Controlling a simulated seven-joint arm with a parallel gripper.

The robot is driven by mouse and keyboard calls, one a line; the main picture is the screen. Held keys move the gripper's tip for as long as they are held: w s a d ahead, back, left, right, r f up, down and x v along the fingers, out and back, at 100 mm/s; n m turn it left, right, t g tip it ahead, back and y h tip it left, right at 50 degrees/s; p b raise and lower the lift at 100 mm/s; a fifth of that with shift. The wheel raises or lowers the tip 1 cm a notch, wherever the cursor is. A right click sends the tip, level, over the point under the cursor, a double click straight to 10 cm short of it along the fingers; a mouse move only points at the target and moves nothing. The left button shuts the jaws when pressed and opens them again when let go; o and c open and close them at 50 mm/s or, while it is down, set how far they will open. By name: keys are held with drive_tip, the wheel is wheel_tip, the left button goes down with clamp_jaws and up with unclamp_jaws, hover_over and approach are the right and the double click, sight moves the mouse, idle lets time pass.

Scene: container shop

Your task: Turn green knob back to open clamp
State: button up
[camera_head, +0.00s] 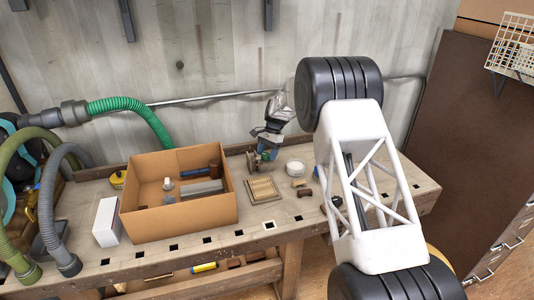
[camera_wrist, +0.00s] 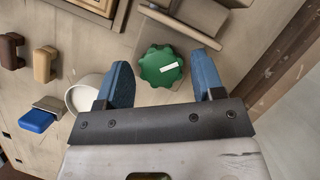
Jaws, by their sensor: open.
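The green knob (camera_wrist: 161,66), a lobed disc with a white mark, shows in the wrist view between the two blue fingers of my gripper (camera_wrist: 162,60). My gripper is open, with a gap visible on each side of the knob. In the head view my gripper (camera_head: 265,152) points down at the small clamp (camera_head: 254,164) on the workbench, behind the wooden frame piece. The knob is small and mostly hidden there.
A cardboard box (camera_head: 140,220) with tools stands left of the clamp on the workbench (camera_head: 290,219). A wooden frame piece (camera_head: 262,190) lies in front. A white mug (camera_head: 295,168) and small brown blocks (camera_head: 302,190) are to the right. The wall is close behind.

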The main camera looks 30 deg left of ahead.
drive_tip(key=shift+s+a+m, duration=0.1)
drive_tip(key=shift+m, duration=0.2)
drive_tip(key=shift+m+t+y, duration=0.4)
drive_tip(key=shift+m+y, duration=0.4)
drive_tip(key=shift+m, duration=1.2)
drive_tip(key=shift+v, duration=1.15)
drive_tip(key=s+d+r+t+h, duration=0.1)
drive_tip(key=s+d+r+t, duration=0.1)
drive_tip(key=d+r, duration=0.8)
drive_tip(key=s+d+r+t+h, duration=0.1)
drive_tip(key=s+d+r+t, duration=0.1)
drive_tip(key=d+r, duration=0.7)
drive_tip(key=shift+d+r, duration=0.4)
drive_tip(key=shift+d, duration=0.15)
drive_tip(key=shift+s, duration=0.1)
drive_tip(key=shift+a, duration=0.1)
drive_tip(key=w+a+f+g+y, duration=0.1)
drive_tip(key=w+a+f+g, duration=0.1)
drive_tip(key=a+f, duration=0.5)
drive_tip(key=w+a+f+m+g+y, duration=0.1)
drive_tip(key=w+a+f, duration=0.2)
drive_tip(key=a+f, duration=0.4)
drive_tip(key=a, duration=0.4)
drive_tip(key=shift+w+f+g+y, duration=0.3)
drive_tip(key=shift+f+g, duration=0.05)
drive_tip(key=shift+g, duration=0.05)
